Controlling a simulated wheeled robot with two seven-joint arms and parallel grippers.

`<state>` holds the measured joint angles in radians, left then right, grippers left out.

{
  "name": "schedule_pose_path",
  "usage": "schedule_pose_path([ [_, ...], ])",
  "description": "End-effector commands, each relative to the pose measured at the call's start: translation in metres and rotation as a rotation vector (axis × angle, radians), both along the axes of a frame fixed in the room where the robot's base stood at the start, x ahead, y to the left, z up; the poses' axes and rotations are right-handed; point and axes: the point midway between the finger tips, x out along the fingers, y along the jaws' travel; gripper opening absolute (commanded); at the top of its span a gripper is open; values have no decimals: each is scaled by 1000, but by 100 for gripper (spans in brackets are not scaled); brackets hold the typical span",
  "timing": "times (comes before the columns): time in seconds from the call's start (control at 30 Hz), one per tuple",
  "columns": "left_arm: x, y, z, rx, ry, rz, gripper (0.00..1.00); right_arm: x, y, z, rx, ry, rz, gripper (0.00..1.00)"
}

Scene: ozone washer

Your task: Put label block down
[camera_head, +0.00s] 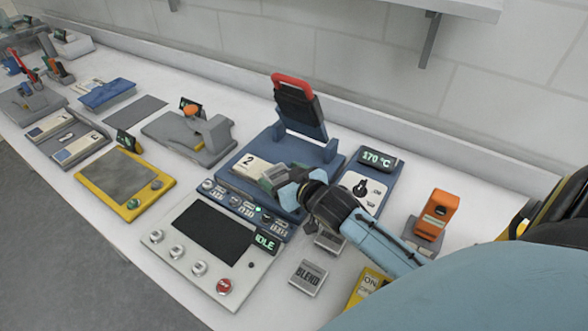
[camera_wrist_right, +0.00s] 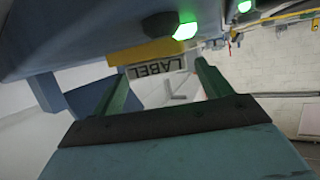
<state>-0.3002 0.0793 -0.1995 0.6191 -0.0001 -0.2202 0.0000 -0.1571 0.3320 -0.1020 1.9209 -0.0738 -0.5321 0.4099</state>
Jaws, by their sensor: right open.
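The label block (camera_wrist_right: 160,66) shows in the right wrist view as a pale face with dark LABEL lettering, just beyond and between my fingertips. My right gripper (camera_wrist_right: 163,80) is open, with a green finger on each side of the view and a gap between them. In the head view my right gripper (camera_head: 273,178) is over the blue press station (camera_head: 322,153), beside a white plate marked 2 (camera_head: 248,164). The gripper and arm cover part of the station there, so I cannot tell exactly what the block rests on. My left gripper is out of view.
A grey panel (camera_head: 264,277) reading IDLE stands in front. A BLEND block (camera_head: 308,277) lies to its right, near a yellow block (camera_head: 370,283). A 170 °C unit (camera_head: 378,160) and an orange device (camera_head: 436,214) are right. Bare table shows between stations.

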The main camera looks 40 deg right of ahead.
Motion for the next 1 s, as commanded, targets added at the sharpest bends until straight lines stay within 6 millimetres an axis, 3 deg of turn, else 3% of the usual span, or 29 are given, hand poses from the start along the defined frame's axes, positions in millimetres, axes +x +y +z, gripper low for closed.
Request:
schedule_pose_path([
  [0.4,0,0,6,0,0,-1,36,-73,0,25,0,4,0,78],
  [0.6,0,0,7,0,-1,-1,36,-100,0,35,0,3,0,78],
  [1.0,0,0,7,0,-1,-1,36,-111,0,40,0,1,0,78],
])
